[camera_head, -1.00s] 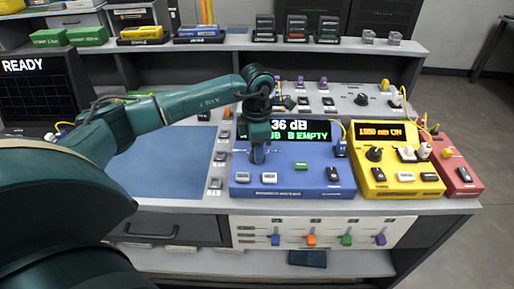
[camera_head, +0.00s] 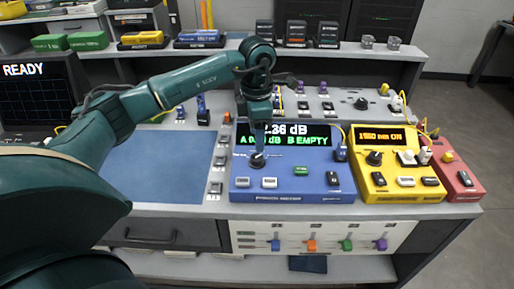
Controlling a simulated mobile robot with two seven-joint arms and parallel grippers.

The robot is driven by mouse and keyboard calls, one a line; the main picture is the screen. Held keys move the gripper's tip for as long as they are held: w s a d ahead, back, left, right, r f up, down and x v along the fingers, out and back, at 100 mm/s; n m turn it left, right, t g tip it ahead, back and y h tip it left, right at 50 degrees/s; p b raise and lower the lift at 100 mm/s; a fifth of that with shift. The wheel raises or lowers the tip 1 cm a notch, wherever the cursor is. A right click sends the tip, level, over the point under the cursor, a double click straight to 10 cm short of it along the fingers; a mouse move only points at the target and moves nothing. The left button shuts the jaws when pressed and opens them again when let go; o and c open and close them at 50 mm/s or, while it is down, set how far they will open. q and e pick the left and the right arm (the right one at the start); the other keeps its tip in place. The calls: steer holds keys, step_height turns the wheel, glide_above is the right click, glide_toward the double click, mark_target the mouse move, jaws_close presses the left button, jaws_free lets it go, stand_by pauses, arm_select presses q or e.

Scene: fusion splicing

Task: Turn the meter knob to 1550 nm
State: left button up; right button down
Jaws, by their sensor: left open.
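The blue power meter (camera_head: 300,196) stands on the bench in the middle of the head view. Its display (camera_head: 300,138) shows a dB reading and "B EMPTY", partly covered by my left arm. The dark round meter knob (camera_head: 258,161) sits at the left of its panel; its pointer setting is too small to read. My left gripper (camera_head: 259,150) points straight down just above the knob. It is open; whether its fingers touch the knob I cannot tell. My right gripper is not in view.
The yellow light source (camera_head: 395,191) with its own dark knob stands to the right, reading what looks like "1550 nm ON". A red box (camera_head: 464,181) stands beside it. A blue mat (camera_head: 165,170) lies clear at left. Switches stand behind the meter.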

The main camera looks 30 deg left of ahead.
arm_select(q)
step_height(320, 180, up, 7)
steer(key=shift+f, duration=0.2)
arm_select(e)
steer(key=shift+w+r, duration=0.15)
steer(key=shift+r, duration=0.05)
arm_select(q)
steer(key=shift+f, duration=0.1)
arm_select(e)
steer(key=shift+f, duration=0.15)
